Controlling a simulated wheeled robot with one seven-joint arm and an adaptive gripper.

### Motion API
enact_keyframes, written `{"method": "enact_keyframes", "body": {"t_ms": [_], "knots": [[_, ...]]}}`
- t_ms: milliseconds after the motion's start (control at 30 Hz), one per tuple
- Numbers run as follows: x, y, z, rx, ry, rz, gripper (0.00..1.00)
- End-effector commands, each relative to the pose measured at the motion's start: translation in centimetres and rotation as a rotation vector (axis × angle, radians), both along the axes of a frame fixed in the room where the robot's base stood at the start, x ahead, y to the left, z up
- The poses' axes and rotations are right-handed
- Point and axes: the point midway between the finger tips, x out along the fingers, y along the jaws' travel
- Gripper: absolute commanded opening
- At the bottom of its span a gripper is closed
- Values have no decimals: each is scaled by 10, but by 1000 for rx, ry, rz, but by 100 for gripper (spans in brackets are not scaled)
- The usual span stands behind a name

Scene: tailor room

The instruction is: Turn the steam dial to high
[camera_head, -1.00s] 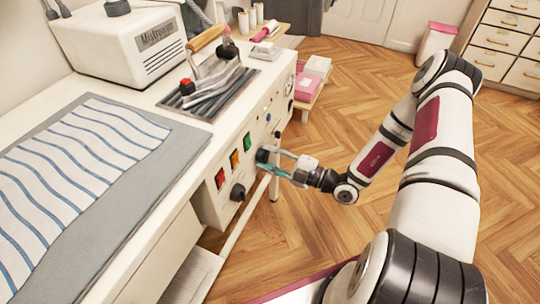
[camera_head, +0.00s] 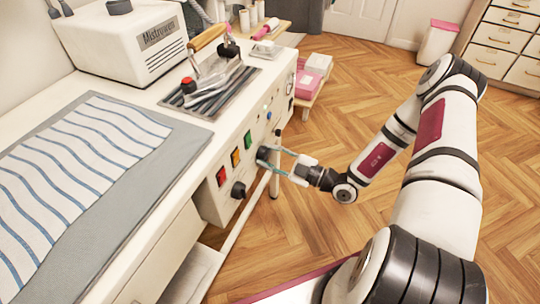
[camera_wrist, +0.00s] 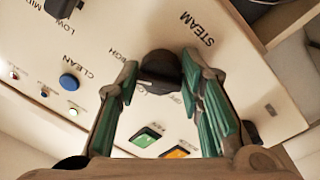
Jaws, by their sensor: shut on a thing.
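The steam dial (camera_wrist: 158,70) is a black round knob on the cream front panel, beside the printed word STEAM in the wrist view. A partly hidden label ending like "HIGH" lies left of it, and "OFF" lies below it. In the head view the dial (camera_head: 263,153) sits right of the green button. My gripper (camera_head: 270,158) reaches it from the right. In the wrist view my gripper's (camera_wrist: 161,78) green-padded fingers stand on either side of the dial, shut on it. The fingers partly hide the labels, and the exact setting is not clear.
Red, orange and green buttons (camera_head: 234,158) and another black dial (camera_head: 238,190) sit left on the panel. A blue CLEAN button (camera_wrist: 69,81) is near. An iron (camera_head: 214,66) rests on the tabletop. Open wooden floor (camera_head: 320,240) lies on the right.

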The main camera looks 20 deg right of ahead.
Motion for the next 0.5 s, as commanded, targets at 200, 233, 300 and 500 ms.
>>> {"method": "enact_keyframes", "body": {"t_ms": [200,233,300,500], "knots": [[-2,0,-4,-4,11,2,43],[-2,0,-4,-4,10,2,50],[-2,0,-3,-3,8,2,54],[-1,0,-2,-2,4,2,54]]}}
